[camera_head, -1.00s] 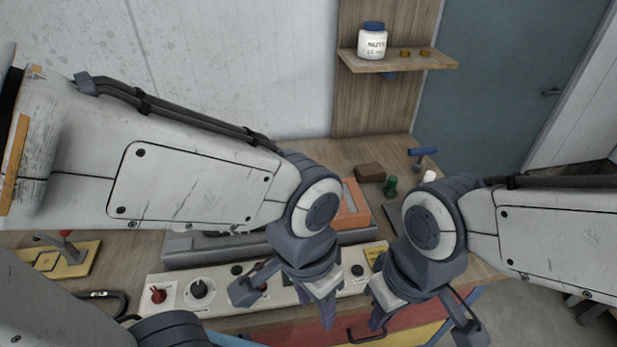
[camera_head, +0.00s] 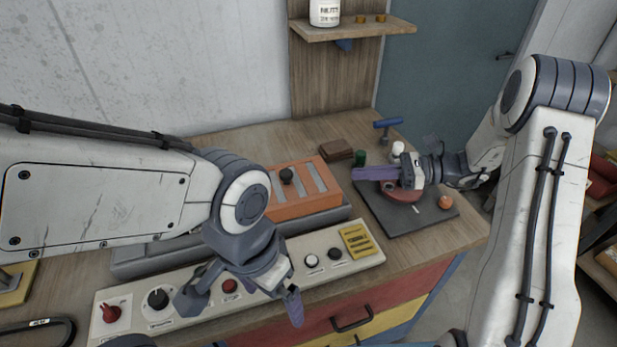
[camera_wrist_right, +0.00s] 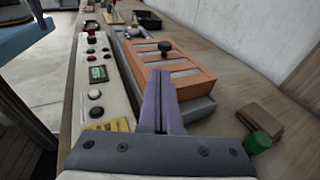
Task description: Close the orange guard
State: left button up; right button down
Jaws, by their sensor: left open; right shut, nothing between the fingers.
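The orange guard (camera_head: 318,198) is a slotted plate with a black knob (camera_head: 286,175) on top. It lies over the right part of a long grey base (camera_head: 322,222). In the right wrist view the guard (camera_wrist_right: 186,84) lies just beyond my fingers, its knob on the far part. My right gripper (camera_head: 358,174) is shut and empty, pointing left, to the right of the guard and apart from it in the head view. Its purple fingers (camera_wrist_right: 160,84) are together in the wrist view. My left gripper (camera_head: 285,296) is open over the front of the control panel. My left arm hides the base's middle.
A white control panel (camera_head: 330,240) with knobs and buttons runs along the front. A dark mat (camera_head: 405,222) with a reddish round item lies under my right gripper. A brown block (camera_head: 336,149), green item (camera_head: 359,157) and blue-handled tool (camera_head: 387,124) stand behind.

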jog(key=p, duration=0.3)
send_near(292, 175)
jog(key=shift+t, duration=0.3)
jog(key=x, duration=0.5)
jog(key=shift+a, duration=0.1)
jog(key=shift+p+x, duration=0.4)
jog(key=shift+x, duration=0.4)
jog(key=shift+f, duration=0.2)
